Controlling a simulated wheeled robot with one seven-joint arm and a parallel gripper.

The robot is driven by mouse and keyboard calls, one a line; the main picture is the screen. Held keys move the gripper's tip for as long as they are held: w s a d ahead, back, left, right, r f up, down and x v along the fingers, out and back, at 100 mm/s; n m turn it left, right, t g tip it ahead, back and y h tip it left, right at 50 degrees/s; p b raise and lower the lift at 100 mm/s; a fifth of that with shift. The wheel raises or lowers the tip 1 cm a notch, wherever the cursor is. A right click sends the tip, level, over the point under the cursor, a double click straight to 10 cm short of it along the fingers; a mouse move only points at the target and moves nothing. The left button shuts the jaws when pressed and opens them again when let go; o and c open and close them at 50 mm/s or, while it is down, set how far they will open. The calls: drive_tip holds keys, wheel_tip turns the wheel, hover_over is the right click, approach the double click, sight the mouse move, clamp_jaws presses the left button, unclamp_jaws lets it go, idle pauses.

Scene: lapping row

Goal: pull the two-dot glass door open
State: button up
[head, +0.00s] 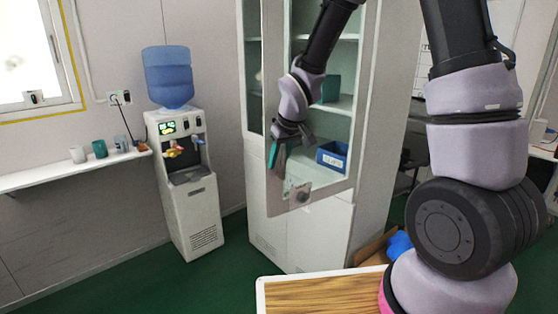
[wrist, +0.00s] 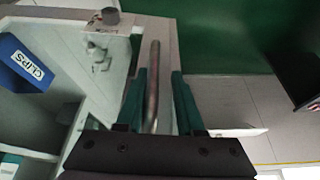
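The glass door (head: 362,90) of the tall white cabinet stands ajar, its lower left corner swung out from the cabinet front. A small plate with marks (head: 297,192) is on its lower corner, and it also shows in the wrist view (wrist: 98,50); I cannot count its dots clearly. My gripper (head: 276,152) is at the door's left side. In the wrist view the metal bar handle (wrist: 153,75) runs between the teal fingers of my gripper (wrist: 160,95). The left finger is close to the bar, and a gap shows on the right. The grip's far side is hidden.
A blue bin (head: 332,156) labelled CLIPS sits on a cabinet shelf. A water dispenser (head: 186,180) stands left of the cabinet, beside a wall shelf (head: 60,174). A wood-topped table (head: 320,295) is in front. Green floor is open between dispenser and table.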

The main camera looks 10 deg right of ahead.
idle(0.4)
drive_tip(key=shift+d+r, duration=0.1)
drive_tip(key=shift+r, duration=0.15)
drive_tip(key=v, duration=1)
drive_tip(key=shift+s, duration=0.2)
drive_tip(key=shift+d+r, duration=0.1)
drive_tip(key=s+d+r+m+t, duration=0.3)
drive_tip(key=s+d+r+m, duration=0.6)
drive_tip(key=s+d+r, duration=0.5)
drive_tip(key=shift+s+d+m, duration=0.3)
drive_tip(key=shift+s+d, duration=0.3)
drive_tip(key=shift+s, duration=0.35)
